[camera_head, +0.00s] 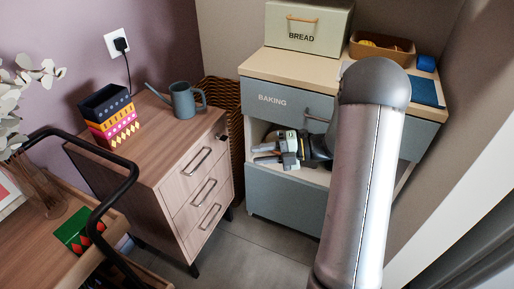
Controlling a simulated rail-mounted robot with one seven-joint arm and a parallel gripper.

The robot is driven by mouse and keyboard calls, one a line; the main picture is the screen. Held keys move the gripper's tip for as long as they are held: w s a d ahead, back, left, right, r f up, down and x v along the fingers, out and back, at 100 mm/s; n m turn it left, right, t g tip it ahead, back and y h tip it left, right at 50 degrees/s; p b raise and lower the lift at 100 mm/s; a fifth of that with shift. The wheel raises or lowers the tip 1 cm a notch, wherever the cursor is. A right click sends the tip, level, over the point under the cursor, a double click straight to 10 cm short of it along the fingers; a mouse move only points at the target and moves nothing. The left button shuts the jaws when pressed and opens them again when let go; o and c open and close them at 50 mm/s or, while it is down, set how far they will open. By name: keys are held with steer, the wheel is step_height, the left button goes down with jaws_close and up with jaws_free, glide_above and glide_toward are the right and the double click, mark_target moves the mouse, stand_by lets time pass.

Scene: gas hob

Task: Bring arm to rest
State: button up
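My arm stands in the right half of the view, a large pale link with a grey rounded top. My gripper (265,154) shows to the left of it, in front of the open shelf of the grey-blue cabinet (285,203). Its two fingers point left with a gap between them, and nothing shows between them. The arm link hides part of the cabinet front and the wrist behind it.
A wooden drawer unit (165,165) holds a grey watering can (183,101) and a patterned box (108,118). A bread box (307,27) and a tray (381,47) stand on the cabinet. A black-railed cart (127,178) is at lower left. Floor (250,250) between is clear.

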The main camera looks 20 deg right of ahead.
steer(key=s+a+r+n+g+h+p, duration=0.3)
steer(key=s+a+r+n+p, duration=0.1)
steer(key=s+r+n+p, duration=0.35)
steer(key=s+a+r+n+g+h+p, duration=0.3)
steer(key=s+a+r+n+g+p, duration=0.15)
steer(key=s+r+n, duration=0.5)
steer(key=s+d+r+n+t+h+p, duration=0.1)
steer(key=s+r+n+h+p, duration=0.3)
steer(key=n, duration=0.8)
steer(key=s+d+r+n+t+h+p, duration=0.2)
steer(key=r+n+p, duration=0.4)
steer(key=n, duration=0.5)
steer(key=s+d+h+p, duration=0.1)
steer(key=s+h+p, duration=0.1)
steer(key=shift+d+r+n+h, duration=0.15)
steer(key=shift+r+n+h, duration=0.1)
steer(key=shift+n+h, duration=0.15)
steer(key=shift+c, duration=0.4)
